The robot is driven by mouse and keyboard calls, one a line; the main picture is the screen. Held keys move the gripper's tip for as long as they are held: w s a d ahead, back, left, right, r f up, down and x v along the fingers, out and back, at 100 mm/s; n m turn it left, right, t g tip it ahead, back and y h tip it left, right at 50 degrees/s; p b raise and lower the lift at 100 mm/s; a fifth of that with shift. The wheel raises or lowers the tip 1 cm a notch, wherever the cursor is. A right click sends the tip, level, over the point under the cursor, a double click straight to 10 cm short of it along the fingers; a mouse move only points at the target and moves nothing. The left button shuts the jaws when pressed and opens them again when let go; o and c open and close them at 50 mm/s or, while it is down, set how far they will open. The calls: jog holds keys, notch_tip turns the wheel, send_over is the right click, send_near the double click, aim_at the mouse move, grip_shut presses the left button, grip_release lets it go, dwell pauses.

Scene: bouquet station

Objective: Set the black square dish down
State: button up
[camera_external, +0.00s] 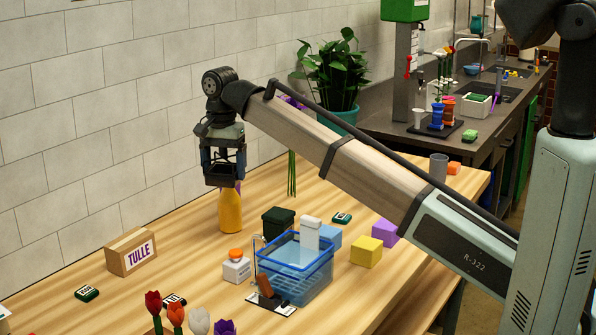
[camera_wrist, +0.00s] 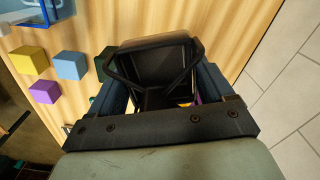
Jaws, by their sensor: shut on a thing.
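My gripper (camera_external: 223,160) is at the left of the arm in the external view, pointing down above the wooden table. It is shut on the black square dish (camera_wrist: 153,58), which sits between the fingers in the wrist view. In the external view the dark dish (camera_external: 222,178) shows at the fingertips, off the table. A yellow bottle-shaped vase (camera_external: 230,212) stands upright right below it. A bit of purple shows at the vase's top. I cannot tell whether the dish touches the vase.
A blue basket (camera_external: 296,276), dark green box (camera_external: 278,222), yellow cube (camera_external: 366,251), purple cube (camera_external: 385,232) and blue cube (camera_external: 328,236) stand right of the vase. A TULLE box (camera_external: 131,252) is at left. The wooden table (camera_external: 185,255) is bare between that box and the vase.

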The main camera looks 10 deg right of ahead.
jog(key=a+f+m, duration=0.3)
jog(key=a+f, duration=0.3)
jog(key=m, duration=0.1)
send_near(200, 247)
jog(key=shift+s+f, duration=0.1)
jog(key=shift+f, duration=2.8)
jog(key=shift+f, duration=0.1)
jog(key=o, duration=1.1)
notch_tip(200, 247, up, 12)
jog(key=shift+r, duration=0.1)
